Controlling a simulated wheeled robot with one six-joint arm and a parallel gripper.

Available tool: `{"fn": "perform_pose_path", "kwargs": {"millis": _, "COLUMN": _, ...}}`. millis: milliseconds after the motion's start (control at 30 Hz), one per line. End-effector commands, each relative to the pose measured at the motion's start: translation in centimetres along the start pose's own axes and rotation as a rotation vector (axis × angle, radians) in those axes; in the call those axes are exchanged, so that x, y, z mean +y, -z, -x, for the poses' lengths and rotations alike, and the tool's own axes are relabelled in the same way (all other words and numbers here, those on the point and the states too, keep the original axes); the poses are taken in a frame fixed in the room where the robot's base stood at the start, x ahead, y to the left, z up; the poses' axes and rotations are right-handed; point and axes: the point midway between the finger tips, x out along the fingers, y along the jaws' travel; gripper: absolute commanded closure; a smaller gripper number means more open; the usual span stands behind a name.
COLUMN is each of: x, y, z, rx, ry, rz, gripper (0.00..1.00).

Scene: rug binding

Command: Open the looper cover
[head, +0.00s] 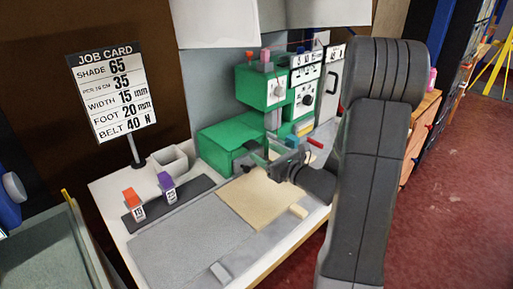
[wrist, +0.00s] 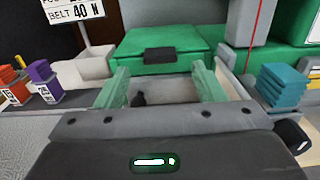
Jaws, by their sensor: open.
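The green machine (head: 280,88) stands at the back of the table. Its low green housing (head: 222,130) reaches out to the left. In the wrist view the housing's green front (wrist: 190,62), which looks like the looper cover, carries a dark tab (wrist: 160,55) and appears shut. My gripper (head: 268,155) is in front of this housing, its green fingers apart. In the wrist view my gripper (wrist: 161,88) has nothing between the fingertips, and the tab lies beyond them, centred. I see no contact. In the head view my gripper partly hides the front.
A job card (head: 112,85) stands at the left. A white open box (head: 168,159), an orange block (head: 132,197) and a purple block (head: 166,181) are left of the housing. Teal pieces (wrist: 283,84) are stacked close to the right finger. A beige sheet (head: 250,198) lies below my gripper.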

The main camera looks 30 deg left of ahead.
Motion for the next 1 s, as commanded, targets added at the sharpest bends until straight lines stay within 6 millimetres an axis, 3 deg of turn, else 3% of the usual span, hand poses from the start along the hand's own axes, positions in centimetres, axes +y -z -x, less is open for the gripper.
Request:
{"fn": "perform_pose_path", "kwargs": {"millis": 100, "x": 0.1, "y": 0.0, "z": -2.2, "rx": 0.0, "ry": -0.003, "rz": 0.001, "gripper": 0.37}}
{"fn": "perform_pose_path", "kwargs": {"millis": 300, "x": 0.0, "y": 0.0, "z": -4.2, "rx": 0.0, "ry": -0.001, "rz": 0.001, "gripper": 0.37}}
{"fn": "perform_pose_path", "kwargs": {"millis": 667, "x": 0.0, "y": 0.0, "z": -4.6, "rx": 0.0, "ry": 0.0, "rz": 0.0, "gripper": 0.39}}
{"fn": "perform_pose_path", "kwargs": {"millis": 900, "x": 0.0, "y": 0.0, "z": -4.5, "rx": 0.0, "ry": 0.0, "rz": 0.001, "gripper": 0.86}}
{"fn": "perform_pose_path", "kwargs": {"millis": 1000, "x": 0.0, "y": 0.0, "z": -4.5, "rx": 0.0, "ry": 0.0, "rz": 0.001, "gripper": 1.0}}
